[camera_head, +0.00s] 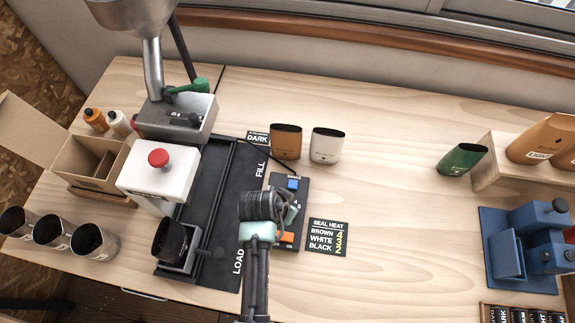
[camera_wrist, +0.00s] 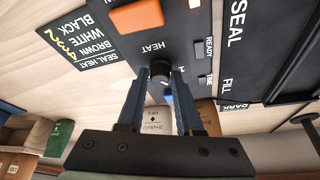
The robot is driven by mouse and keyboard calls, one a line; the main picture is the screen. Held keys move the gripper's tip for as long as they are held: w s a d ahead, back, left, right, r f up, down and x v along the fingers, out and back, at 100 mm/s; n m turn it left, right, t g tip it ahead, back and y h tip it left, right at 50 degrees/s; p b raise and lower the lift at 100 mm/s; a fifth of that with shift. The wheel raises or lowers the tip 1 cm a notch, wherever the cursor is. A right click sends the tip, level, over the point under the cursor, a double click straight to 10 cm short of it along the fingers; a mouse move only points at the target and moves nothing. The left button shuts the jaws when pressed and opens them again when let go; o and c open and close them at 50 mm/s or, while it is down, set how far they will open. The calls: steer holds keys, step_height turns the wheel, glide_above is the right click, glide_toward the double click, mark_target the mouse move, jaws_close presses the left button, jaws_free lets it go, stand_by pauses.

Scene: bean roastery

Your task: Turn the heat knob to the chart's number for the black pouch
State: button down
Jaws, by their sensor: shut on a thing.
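The heat knob (camera_wrist: 160,69) is a small black knob on the dark control panel (camera_wrist: 180,25), beside the word HEAT. My gripper (camera_wrist: 160,78) has its two fingers closed around the knob in the wrist view. In the head view my gripper (camera_head: 292,213) is over the panel and hides the knob. The knob's setting cannot be read. The seal heat chart (camera_head: 327,238) lies right of the panel, listing BROWN, WHITE and BLACK; the BLACK number looks like 2. It also shows in the wrist view (camera_wrist: 80,30). A black pouch (camera_head: 171,240) stands in the holder at the loading end.
An orange button (camera_wrist: 137,15) is close to the knob. A brown pouch (camera_head: 286,141) and a white pouch (camera_head: 327,145) stand behind the panel. A green pouch (camera_head: 463,160) and blue device (camera_head: 530,248) are at right. The table between is clear.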

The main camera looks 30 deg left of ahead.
steer(key=shift+m, duration=0.6)
steer(key=shift+h, duration=0.3)
steer(key=c, duration=0.6)
jaws_free()
steer(key=b+v, duration=0.1)
steer(key=v, duration=1.2)
steer(key=shift+w, duration=0.1)
